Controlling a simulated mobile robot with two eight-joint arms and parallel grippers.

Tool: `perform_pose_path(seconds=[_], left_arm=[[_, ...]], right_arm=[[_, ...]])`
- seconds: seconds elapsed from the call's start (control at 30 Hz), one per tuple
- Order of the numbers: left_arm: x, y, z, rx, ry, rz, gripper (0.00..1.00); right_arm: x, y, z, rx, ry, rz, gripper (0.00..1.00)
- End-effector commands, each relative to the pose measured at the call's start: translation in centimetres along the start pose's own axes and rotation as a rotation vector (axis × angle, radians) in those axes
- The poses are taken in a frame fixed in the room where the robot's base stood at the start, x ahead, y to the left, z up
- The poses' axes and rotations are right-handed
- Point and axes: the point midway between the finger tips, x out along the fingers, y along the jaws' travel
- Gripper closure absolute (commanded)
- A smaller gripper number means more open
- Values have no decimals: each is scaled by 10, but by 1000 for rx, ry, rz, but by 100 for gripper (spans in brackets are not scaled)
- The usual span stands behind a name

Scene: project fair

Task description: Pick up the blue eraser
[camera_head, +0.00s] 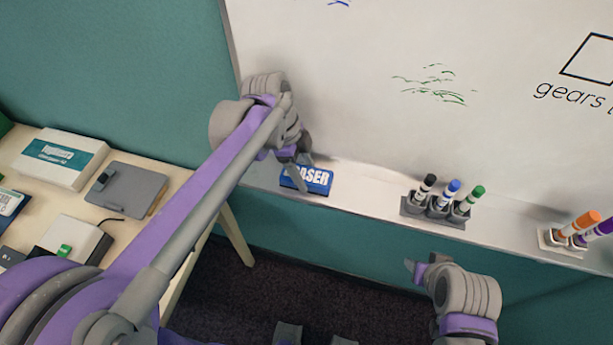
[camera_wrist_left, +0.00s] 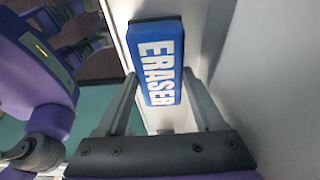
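The blue eraser (camera_head: 318,181), with white lettering, lies on the whiteboard's ledge below the board. In the left wrist view, the eraser (camera_wrist_left: 157,58) lies between the fingertips of my open left gripper (camera_wrist_left: 160,75). One finger is on each side, very close to its sides; whether they touch it I cannot tell. My right gripper (camera_head: 412,270) is lower right, in front of and below the ledge, away from the eraser.
A holder (camera_head: 433,211) with black, blue and green markers stands on the ledge to the right. Another holder (camera_head: 560,243) has orange and purple markers. The whiteboard (camera_head: 345,90) rises behind the ledge. A table (camera_head: 140,150) with boxes and devices is at left.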

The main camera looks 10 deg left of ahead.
Motion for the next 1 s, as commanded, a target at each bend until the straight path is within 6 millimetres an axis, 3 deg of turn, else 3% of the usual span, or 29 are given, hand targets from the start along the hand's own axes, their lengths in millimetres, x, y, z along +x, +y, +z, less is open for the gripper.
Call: perform_pose_path(seconds=[0.03,0.1,0.53,0.93,1.0], left_arm=[[0,0,0,0,0,0,73],[0,0,0,0,0,0,86],[-8,4,-2,0,0,0,86],[-72,4,-22,0,0,0,86],[-67,21,-20,0,0,1,86]], right_arm=[[0,0,0,0,0,0,50],[0,0,0,0,0,0,50],[2,0,2,0,-2,0,50],[-2,0,-2,0,2,0,50],[1,0,1,0,-1,0,50]])
